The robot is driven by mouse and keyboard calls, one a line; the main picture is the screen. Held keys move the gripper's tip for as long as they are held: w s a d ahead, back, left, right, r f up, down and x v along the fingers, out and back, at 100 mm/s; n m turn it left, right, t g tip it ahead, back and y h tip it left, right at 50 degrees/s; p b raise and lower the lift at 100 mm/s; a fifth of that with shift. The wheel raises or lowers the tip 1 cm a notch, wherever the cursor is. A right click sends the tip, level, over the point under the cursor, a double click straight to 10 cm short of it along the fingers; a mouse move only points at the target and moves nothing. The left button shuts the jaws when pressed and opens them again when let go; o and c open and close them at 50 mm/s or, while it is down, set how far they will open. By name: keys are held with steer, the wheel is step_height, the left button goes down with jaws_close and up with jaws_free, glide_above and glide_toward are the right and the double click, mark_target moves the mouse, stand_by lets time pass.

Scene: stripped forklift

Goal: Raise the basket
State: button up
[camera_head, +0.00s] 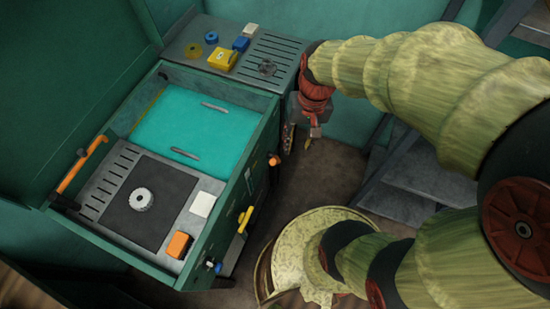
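No thing is plainly marked as the basket; the green open-topped box (270,105) on the left may be it. Its inside has a teal floor (200,128) and a grey slotted panel (118,228) at the near end. An orange bar handle (80,166) is on its left side. Its right side carries a yellow handle (245,219) and an orange knob (274,160). My gripper (300,139) hangs down just right of the box's far right corner. Its small fingers look apart, with nothing seen between them. It does not appear to touch the box or its handles.
A grey shelf (285,50) behind the box bears rings and yellow, blue and white blocks. The near panel bears a white round dial (140,199), an orange block (179,245) and a white block (202,204). Grey steps (425,175) stand right. Brown floor (325,180) lies between.

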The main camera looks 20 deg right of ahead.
mark_target(275, 162)
steer(key=w+a+f+m+y, duration=0.1)
steer(key=f+m, duration=0.1)
steer(key=f, duration=0.3)
steer(key=w+a+f+m+g+y+b, duration=0.1)
steer(key=a+f+m, duration=0.1)
steer(key=f, duration=0.3)
steer(key=w+a+f+m+y+b, duration=0.1)
steer(key=w+a+f+m, duration=0.1)
steer(key=f, duration=0.3)
steer(key=shift+a+f+m+g, duration=0.1)
steer(key=shift+f+m+g, duration=0.15)
steer(key=shift+m+g, duration=0.2)
steer(key=shift+c, duration=1.2)
jaws_close()
